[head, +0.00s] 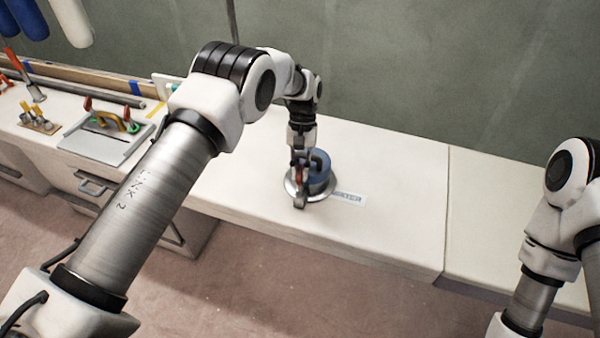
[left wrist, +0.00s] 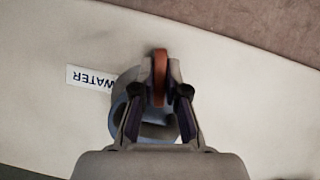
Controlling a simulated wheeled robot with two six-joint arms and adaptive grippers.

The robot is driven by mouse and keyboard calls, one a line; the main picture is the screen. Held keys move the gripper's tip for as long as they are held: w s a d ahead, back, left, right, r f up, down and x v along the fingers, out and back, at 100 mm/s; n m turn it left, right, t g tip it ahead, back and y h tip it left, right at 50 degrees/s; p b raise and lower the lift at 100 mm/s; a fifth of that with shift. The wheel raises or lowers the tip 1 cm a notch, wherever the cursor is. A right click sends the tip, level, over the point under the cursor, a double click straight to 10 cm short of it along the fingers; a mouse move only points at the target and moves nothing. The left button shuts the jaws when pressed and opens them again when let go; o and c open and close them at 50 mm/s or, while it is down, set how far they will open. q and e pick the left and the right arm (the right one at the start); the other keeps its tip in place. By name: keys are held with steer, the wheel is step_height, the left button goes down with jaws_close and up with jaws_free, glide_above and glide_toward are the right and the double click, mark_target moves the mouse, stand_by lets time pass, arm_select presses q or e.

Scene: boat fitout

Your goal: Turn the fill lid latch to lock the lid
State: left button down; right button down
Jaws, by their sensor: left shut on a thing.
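A round fill fitting with a metal rim (head: 291,187) and a blue-grey lid (head: 321,172) sits on the white counter. A label reading WATER (left wrist: 91,79) lies beside it and also shows in the head view (head: 349,198). My left gripper (head: 300,160) points down over the fitting. In the left wrist view its fingers (left wrist: 158,95) are shut on a red-orange latch (left wrist: 159,72). The gripper hides much of the lid (left wrist: 122,92), so I cannot tell the latch's exact angle. My right gripper is out of view.
The white counter (head: 400,190) is clear to the right of the fitting, with a seam farther right. A grey tray (head: 75,142) with coloured tools and a small wooden rack (head: 38,126) stand at the left. A green-grey wall (head: 420,70) rises behind.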

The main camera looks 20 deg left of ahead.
arm_select(q)
steer(key=shift+s+f+m+y, duration=0.1)
steer(key=shift+m+y, duration=0.3)
steer(key=shift+m, duration=0.6)
steer(key=c, duration=1.2)
jaws_free()
steer(key=v, duration=1.2)
